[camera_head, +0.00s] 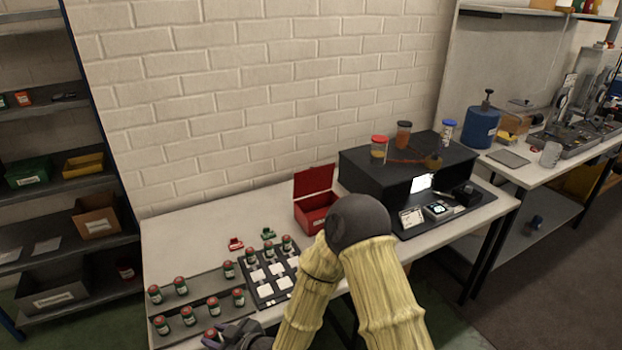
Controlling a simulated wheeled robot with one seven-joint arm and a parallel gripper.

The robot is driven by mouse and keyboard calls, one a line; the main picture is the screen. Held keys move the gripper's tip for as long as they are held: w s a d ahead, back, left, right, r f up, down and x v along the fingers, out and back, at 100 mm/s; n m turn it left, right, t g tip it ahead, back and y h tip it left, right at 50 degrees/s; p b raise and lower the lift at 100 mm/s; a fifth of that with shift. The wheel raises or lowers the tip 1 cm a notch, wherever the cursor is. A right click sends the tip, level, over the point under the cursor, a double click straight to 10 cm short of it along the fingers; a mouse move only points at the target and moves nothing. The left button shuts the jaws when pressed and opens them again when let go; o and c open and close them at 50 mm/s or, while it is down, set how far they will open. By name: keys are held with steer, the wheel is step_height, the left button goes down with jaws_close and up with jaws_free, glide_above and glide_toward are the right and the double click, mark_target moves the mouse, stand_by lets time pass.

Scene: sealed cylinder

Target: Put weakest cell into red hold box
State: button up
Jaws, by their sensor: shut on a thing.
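The red hold box (318,214) stands with its lid raised at the back of the table, left of the black cabinet. Several small dark cells with red caps stand on the grey tray (205,285) at the left, among them a cell (188,316) in the front row. Three more cells stand along the back of the black rack (262,296) with white squares. My gripper (214,339) is at the tray's front edge, low in the picture, shut on a red-capped cell (210,332). The fingers are small and partly cut off. I cannot read which cell is weakest.
A black cabinet (375,180) with jars on top and small devices in front stands to the right. The table's back left is clear. My arm covers part of the table's front.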

steer(key=w+d+f+m+t+h, duration=0.35)
steer(key=w+d, duration=0.25)
steer(key=d, duration=0.3)
steer(key=w+d+f+m+t+h, duration=0.2)
steer(key=w+d+f+m+t, duration=0.15)
steer(key=w+d, duration=0.45)
steer(key=d+f+m+t+h+b, duration=0.1)
steer(key=d+f+m+h, duration=0.2)
steer(key=d, duration=2)
steer(key=m+h, duration=0.3)
steer(key=shift+w+d+h+b, duration=0.25)
steer(key=shift+w+h+b, duration=0.1)
steer(key=shift+b, duration=0.05)
steer(key=shift+f, duration=0.1)
steer(key=s+f, duration=0.4)
steer(key=f, duration=0.1)
steer(key=shift+s+f, duration=0.2)
steer(key=shift+f, duration=0.05)
steer(key=shift+r, duration=0.1)
